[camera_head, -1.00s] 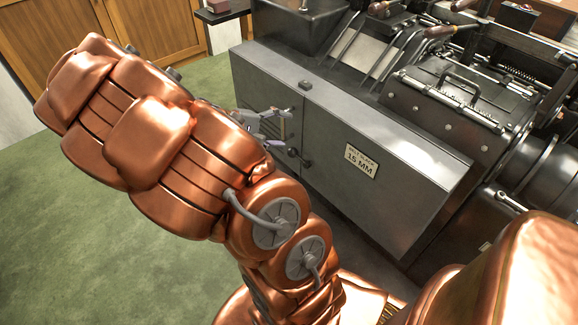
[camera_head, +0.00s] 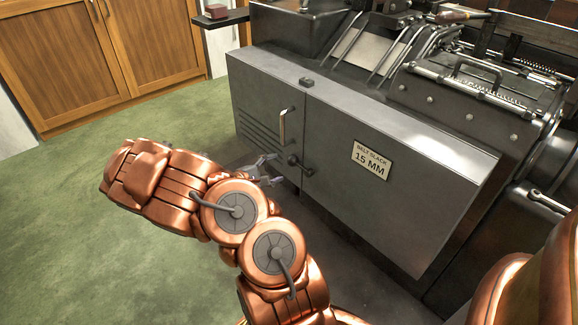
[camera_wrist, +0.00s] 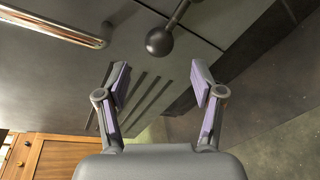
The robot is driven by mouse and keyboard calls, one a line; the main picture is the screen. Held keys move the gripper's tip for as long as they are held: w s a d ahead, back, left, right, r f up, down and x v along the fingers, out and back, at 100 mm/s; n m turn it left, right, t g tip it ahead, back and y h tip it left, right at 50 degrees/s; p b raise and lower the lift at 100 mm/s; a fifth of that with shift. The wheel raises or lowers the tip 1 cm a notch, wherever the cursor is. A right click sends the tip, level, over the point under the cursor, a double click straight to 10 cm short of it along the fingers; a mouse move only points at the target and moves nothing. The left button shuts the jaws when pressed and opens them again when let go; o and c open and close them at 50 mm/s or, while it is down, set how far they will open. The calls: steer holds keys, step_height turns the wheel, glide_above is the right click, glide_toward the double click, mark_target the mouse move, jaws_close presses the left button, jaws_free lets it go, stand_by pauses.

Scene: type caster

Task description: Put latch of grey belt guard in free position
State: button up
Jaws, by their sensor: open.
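The grey belt guard (camera_head: 345,200) is a dark metal housing with a door at its left end. Its latch (camera_head: 298,164) is a short dark lever with a ball knob, lying across the door seam and tilted, knob end to the left and slightly higher. In the wrist view the latch's ball knob (camera_wrist: 160,41) is ahead of the fingertips, roughly centred between them, with its stem running up and right. My gripper (camera_head: 274,169) is open and empty, just left of the knob. In the wrist view my gripper (camera_wrist: 160,78) has both fingers apart, touching nothing visible.
A vertical metal handle (camera_head: 283,126) is on the door above the latch; it shows at upper left in the wrist view (camera_wrist: 55,25). Vent slots (camera_head: 259,140) lie left. A "15 MM" plate (camera_head: 371,160) is to the right. Green carpet (camera_head: 70,210) is clear at left.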

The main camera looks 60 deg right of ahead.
mark_target(288, 163)
steer(key=shift+b+x, duration=0.9)
steer(key=shift+x, duration=2.45)
steer(key=shift+s, duration=0.1)
jaws_close()
steer(key=shift+d, duration=0.15)
